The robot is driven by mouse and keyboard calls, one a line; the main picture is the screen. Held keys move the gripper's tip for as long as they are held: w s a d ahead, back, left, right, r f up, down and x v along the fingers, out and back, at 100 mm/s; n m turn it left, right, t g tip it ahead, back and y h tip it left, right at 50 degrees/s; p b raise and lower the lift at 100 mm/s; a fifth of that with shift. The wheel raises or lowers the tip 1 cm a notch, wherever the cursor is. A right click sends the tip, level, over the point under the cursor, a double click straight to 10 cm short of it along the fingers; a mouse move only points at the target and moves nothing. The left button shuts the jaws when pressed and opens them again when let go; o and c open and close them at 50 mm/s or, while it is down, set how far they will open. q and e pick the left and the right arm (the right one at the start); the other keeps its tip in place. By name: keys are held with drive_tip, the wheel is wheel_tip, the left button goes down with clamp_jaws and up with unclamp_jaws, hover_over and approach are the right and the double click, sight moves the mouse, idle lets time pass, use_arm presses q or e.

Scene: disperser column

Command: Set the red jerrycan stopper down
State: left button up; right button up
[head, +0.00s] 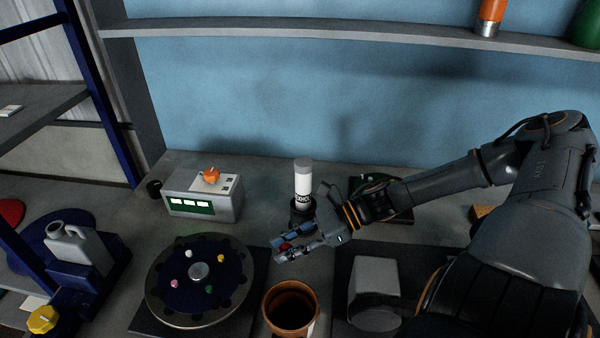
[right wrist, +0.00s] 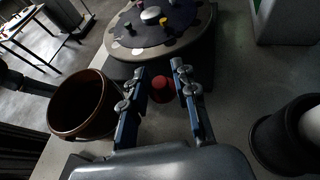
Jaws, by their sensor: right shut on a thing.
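My right gripper (head: 280,249) is shut on the red jerrycan stopper (head: 286,246), above the bench between the round disc and the brown pot. In the right wrist view the stopper (right wrist: 162,89) sits between the blue-padded fingers (right wrist: 159,72), with grey bench behind it. I cannot tell whether it touches the bench. The pale jerrycan (head: 78,249) stands on a blue stand at the left, its neck uncovered. My left gripper is not in view.
A round disc (head: 236,257) with small coloured pegs lies left of the gripper. A brown pot (head: 270,298) stands just in front. A white-topped cylinder (head: 302,178) stands behind, and a grey box with an orange knob (head: 228,202) behind left. Bare bench (right wrist: 225,85) shows beside the fingers.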

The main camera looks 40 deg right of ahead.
sight(300, 267)
drive_tip(key=f, duration=0.1)
drive_tip(key=d+f, duration=0.1)
drive_tip(key=d, duration=0.1)
drive_tip(key=shift+s+f, duration=0.25)
drive_tip(key=shift+f, duration=0.15)
drive_tip(key=shift+d+f+b, duration=0.2)
drive_tip(key=shift+f+b, duration=0.05)
drive_tip(key=shift+b, duration=0.05)
drive_tip(key=shift+s+d+f, duration=0.1)
drive_tip(key=shift+f, duration=0.05)
drive_tip(key=f, duration=0.1)
drive_tip(key=f+b, duration=0.2)
drive_tip(key=shift+s+d+f, duration=0.1)
drive_tip(key=shift+d+f, duration=0.15)
drive_tip(key=shift+f, duration=0.1)
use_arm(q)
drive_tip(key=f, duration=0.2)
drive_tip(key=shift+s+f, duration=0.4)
use_arm(e)
drive_tip(key=shift+f, duration=0.1)
drive_tip(key=o, duration=0.8)
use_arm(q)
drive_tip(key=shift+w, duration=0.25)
